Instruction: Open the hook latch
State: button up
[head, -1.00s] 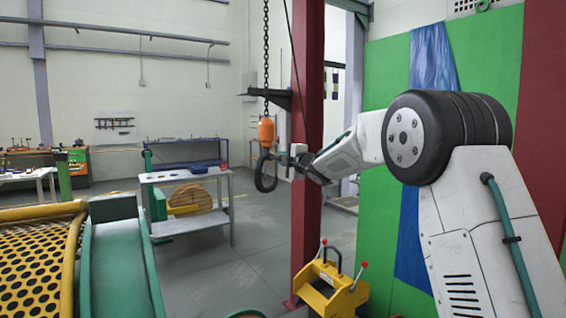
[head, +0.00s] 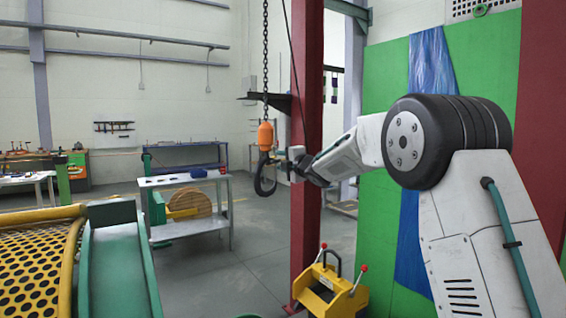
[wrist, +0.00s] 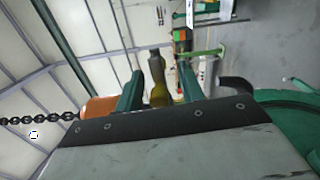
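The crane hook (head: 265,178) is dark and hangs below an orange block (head: 265,135) on a chain, left of the red column. My gripper (head: 284,163) is at the right side of the hook, near its upper part. In the wrist view my gripper's two green fingers (wrist: 159,88) stand apart. A dark and olive-yellow piece (wrist: 157,80) shows between them, with gaps at its sides; it may be the latch, but I cannot tell if a finger touches it. The orange block (wrist: 97,107) is left of the fingers, and a dark curved hook end (wrist: 237,84) is to the right.
A red column (head: 307,130) stands close behind my gripper. A yellow box with red-knobbed levers (head: 333,290) stands at its foot. A grey table (head: 185,180) is beyond the hook. Green and yellow machinery (head: 120,260) fills the lower left. The air left of the hook is clear.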

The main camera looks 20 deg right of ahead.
jog(key=v, duration=0.8)
jog(key=shift+r, duration=0.1)
dwell(0.3)
jog(key=shift+w, duration=0.1)
jog(key=s+d+f+m+g+h, duration=0.1)
jog(key=d+f+m+g+h, duration=0.2)
jog(key=d+f+m+h, duration=0.35)
jog(key=s+d+f+m+g+h, duration=0.1)
jog(key=s+f+m+g, duration=0.15)
jog(key=s, duration=0.25)
jog(key=s+d+f+m+g+h, duration=0.1)
jog(key=s+f+m, duration=0.3)
jog(key=s, duration=0.2)
jog(key=s+a+f+m+g+y, duration=0.1)
jog(key=s+a+m+g, duration=0.2)
jog(key=s, duration=1.2)
jog(key=s+a+f+m+g+y, duration=0.1)
jog(key=s+a+f+m+g, duration=0.1)
jog(key=s, duration=1.3)
jog(key=s+a+f+m+g+y, duration=0.1)
jog(key=s+a+m+g, duration=0.3)
jog(key=s, duration=1.1)
jog(key=shift+s+a+f+m, duration=0.2)
jog(key=shift+s+f+m, duration=0.1)
jog(key=shift+f, duration=0.25)
